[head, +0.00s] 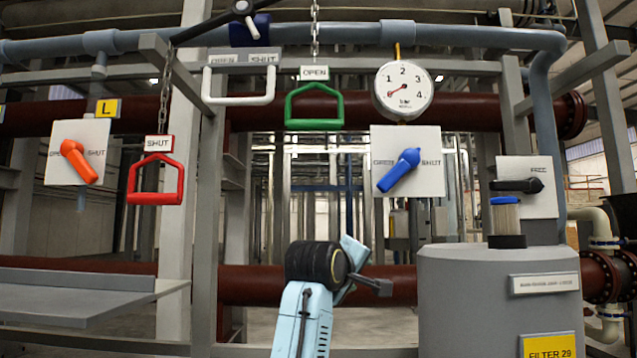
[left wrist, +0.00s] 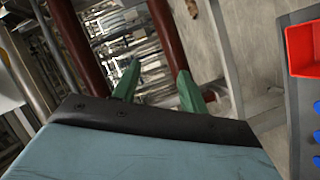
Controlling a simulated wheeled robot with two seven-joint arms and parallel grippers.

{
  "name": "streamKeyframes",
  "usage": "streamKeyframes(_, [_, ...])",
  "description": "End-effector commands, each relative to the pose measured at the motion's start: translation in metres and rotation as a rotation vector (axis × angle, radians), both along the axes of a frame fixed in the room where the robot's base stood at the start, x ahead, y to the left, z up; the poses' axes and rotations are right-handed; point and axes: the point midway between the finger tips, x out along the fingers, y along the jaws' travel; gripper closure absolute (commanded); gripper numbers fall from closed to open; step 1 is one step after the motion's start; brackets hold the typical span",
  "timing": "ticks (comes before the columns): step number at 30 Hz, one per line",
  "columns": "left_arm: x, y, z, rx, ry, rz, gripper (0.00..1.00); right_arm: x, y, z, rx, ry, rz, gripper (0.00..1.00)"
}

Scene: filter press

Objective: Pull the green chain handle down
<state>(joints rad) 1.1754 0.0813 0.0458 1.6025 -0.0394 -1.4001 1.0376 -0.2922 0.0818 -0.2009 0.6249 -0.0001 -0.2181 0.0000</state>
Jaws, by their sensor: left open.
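The green chain handle (head: 314,124) is a stirrup shape hanging from a chain at the upper middle of the head view, under a plate marked OPEN (head: 314,73). One light blue arm of mine rises from the bottom middle; I take it as the left. Its wrist is well below the handle and apart from it; its fingers cannot be made out there. In the left wrist view my left gripper (left wrist: 158,82) shows two green fingers spread apart with nothing between them. The handle is not seen in that view. My right gripper is not in view.
A red chain handle (head: 155,198) marked SHUT hangs to the left. A pressure gauge (head: 403,91) and a blue lever (head: 400,170) are right of the green handle. A grey filter tank (head: 465,290) stands lower right. A red bin (left wrist: 304,50) shows in the left wrist view.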

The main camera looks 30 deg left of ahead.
Motion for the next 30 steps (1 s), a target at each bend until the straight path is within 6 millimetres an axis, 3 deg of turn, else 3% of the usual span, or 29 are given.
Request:
streamKeyframes(1, [-0.030,0.004,0.068,-0.063,-0.093,0.015,0.57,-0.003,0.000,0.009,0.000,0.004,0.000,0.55])
streamKeyframes(3, [-0.072,0.009,0.132,-0.153,-0.186,0.028,0.57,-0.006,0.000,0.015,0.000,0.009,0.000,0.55])
streamKeyframes(6, [-0.128,0.014,0.197,-0.263,-0.297,0.032,0.57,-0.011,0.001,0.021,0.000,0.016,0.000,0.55])
streamKeyframes(9, [-0.170,0.018,0.234,-0.342,-0.372,0.029,0.57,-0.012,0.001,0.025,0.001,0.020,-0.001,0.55])
streamKeyframes(13, [-0.199,0.020,0.255,-0.398,-0.420,0.024,0.57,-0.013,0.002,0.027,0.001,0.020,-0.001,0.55])
streamKeyframes(17, [-0.198,0.022,0.261,-0.411,-0.426,0.023,0.57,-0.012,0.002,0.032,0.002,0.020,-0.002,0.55])
streamKeyframes(30, [-0.113,0.034,0.277,-0.408,-0.422,0.025,0.57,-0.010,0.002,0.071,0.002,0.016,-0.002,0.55])
